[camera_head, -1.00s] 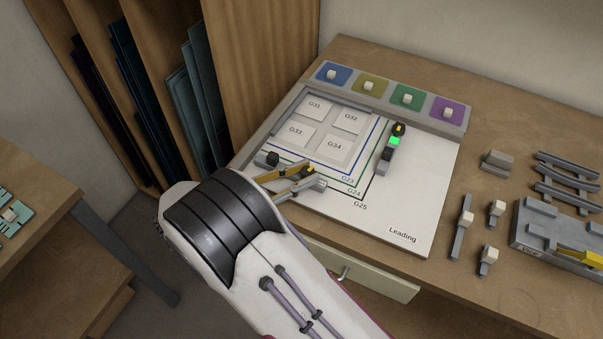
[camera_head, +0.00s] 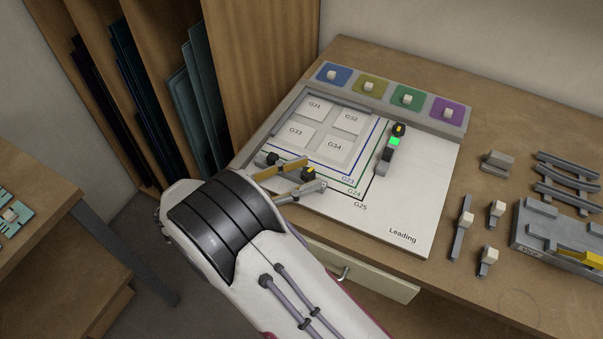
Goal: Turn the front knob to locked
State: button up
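A gap shows around the knob, so the fingers look open. The arm hides what lies below and left of the knob, so I cannot read its setting. A second knob (camera_head: 399,129), dark with a yellow mark, stands at the right side of the frame beside a lit green patch (camera_head: 394,142).
The white board (camera_head: 400,215) carries labelled pale tiles inside grey rails. Loose grey parts and a fixture (camera_head: 560,240) lie to the right. A drawer (camera_head: 372,275) is under the front edge.

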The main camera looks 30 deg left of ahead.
jog(key=shift+s, duration=0.1)
jog(key=v, duration=1.2)
dwell(0.4)
